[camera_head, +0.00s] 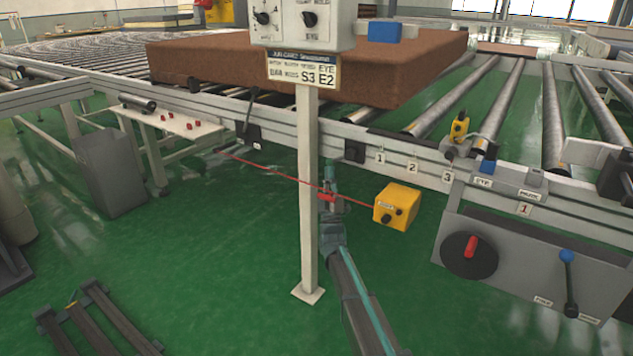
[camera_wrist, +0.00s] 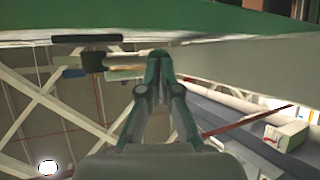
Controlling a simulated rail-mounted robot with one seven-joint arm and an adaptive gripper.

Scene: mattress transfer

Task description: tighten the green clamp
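My gripper (camera_head: 330,166) reaches up from below in the head view, just right of the grey post and below the conveyor's front rail. In the wrist view my gripper (camera_wrist: 158,56) shows its two green-tipped fingers drawn together, with no object visible between them. I cannot pick out a separate green clamp in either view. A dark block (camera_head: 354,152) sits on the front rail, a little above and right of the fingertips. In the wrist view a dark block (camera_wrist: 93,62) and a grey cylinder lie left of the fingertips.
A grey post (camera_head: 308,200) with a switch box stands close left of my arm. A red cord (camera_head: 270,174) runs past my gripper to a yellow box (camera_head: 397,205). A brown mattress (camera_head: 300,65) lies on the rollers. A crank panel (camera_head: 530,260) stands right.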

